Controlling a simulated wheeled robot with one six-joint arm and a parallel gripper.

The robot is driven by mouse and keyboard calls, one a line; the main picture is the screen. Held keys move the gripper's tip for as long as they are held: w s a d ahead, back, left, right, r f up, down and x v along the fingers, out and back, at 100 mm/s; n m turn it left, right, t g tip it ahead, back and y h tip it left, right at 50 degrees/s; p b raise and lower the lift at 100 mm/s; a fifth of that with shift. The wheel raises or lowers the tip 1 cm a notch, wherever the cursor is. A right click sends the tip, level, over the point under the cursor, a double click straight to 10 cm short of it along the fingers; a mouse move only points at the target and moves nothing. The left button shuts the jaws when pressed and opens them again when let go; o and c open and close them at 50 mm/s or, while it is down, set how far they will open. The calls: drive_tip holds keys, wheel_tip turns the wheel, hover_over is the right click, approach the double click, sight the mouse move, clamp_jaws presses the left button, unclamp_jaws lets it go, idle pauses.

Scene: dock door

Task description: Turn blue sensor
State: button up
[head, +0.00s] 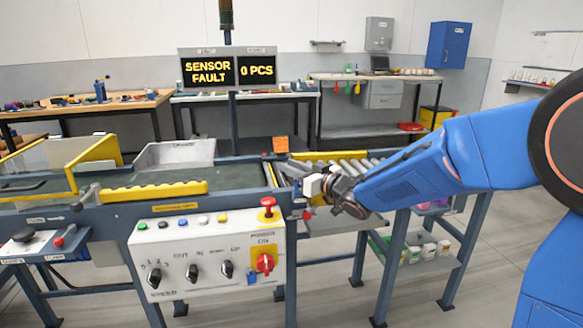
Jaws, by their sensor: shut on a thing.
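My gripper (312,186) reaches in from the right to the end of the conveyor, just beyond the right edge of the control panel. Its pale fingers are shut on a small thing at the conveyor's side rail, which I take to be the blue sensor. The sensor is hidden by the fingers, and its turn angle cannot be read. The display sign (228,70) above the conveyor reads "SENSOR FAULT" and "0 PCS" in yellow.
The white control panel (207,250) has knobs, buttons, a red mushroom button (267,206) and a red rotary switch (265,263) close left of my gripper. Rollers (345,167) lie behind it. An orange block (281,144) stands behind the conveyor. The floor at front right is partly clear.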

drive_tip(key=shift+s+a+n+g+y, duration=0.15)
drive_tip(key=shift+s+n+g+y, duration=0.05)
drive_tip(key=shift+n+g+y, duration=0.55)
drive_tip(key=shift+s+a+n+g+y, duration=0.15)
drive_tip(key=shift+n+g+y, duration=0.35)
drive_tip(key=shift+g, duration=0.35)
drive_tip(key=o, duration=1)
drive_tip(key=shift+d, duration=0.15)
drive_tip(key=v, duration=1.7)
drive_tip(key=shift+s+d+r, duration=0.1)
drive_tip(key=shift+s+r, duration=0.05)
